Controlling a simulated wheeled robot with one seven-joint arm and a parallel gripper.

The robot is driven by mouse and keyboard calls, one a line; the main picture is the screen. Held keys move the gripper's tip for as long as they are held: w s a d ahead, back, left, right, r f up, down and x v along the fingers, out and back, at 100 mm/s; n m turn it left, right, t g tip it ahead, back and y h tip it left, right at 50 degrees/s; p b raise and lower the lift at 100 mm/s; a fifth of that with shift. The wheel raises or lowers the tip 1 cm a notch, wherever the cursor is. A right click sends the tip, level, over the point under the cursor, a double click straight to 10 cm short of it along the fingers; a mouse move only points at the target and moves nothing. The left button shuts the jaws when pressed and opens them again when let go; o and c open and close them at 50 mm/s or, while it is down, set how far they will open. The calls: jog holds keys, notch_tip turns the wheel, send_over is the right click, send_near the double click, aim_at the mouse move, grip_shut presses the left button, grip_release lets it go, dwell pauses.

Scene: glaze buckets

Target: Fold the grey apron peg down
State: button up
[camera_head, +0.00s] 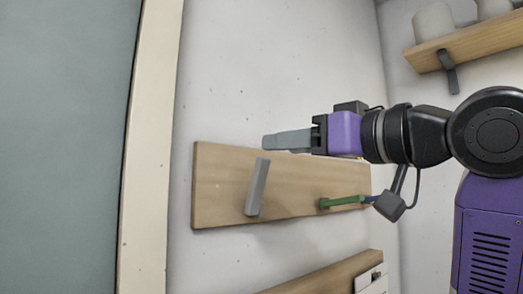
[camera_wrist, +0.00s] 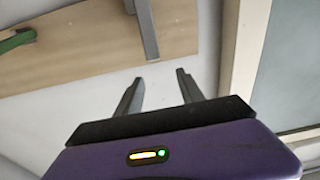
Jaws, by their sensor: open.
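The grey apron peg (camera_head: 257,187) is a flat bar on a wooden board (camera_head: 215,205) on the wall. In the head view it stands tilted, its top leaning slightly right. It also shows in the wrist view (camera_wrist: 148,30), where its end comes close to my gripper's fingers. My gripper (camera_head: 268,142) is in front of the board, near the peg's upper end in the head view. In the wrist view the two fingers (camera_wrist: 158,85) are apart with nothing between them. No contact with the peg shows.
A green peg (camera_head: 340,202) sits on the same board to the right, with a bluish one (camera_head: 370,199) beside it. A lower wooden board (camera_head: 335,275) is below. A shelf (camera_head: 470,45) with pale containers is at upper right. A door frame (camera_head: 150,150) stands left.

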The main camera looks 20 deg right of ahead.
aim_at(267, 159)
jog(key=shift+m+g+h, duration=0.3)
jog(key=p+x, duration=0.1)
jog(key=x, duration=0.1)
jog(key=f+p+x, duration=0.1)
jog(key=x, duration=0.2)
jog(key=f+p+x, duration=0.1)
jog(key=x, duration=0.2)
jog(key=shift+w+d, duration=0.1)
jog(key=shift+d, duration=0.2)
grip_shut()
jog(key=shift+r, duration=0.1)
dwell(0.8)
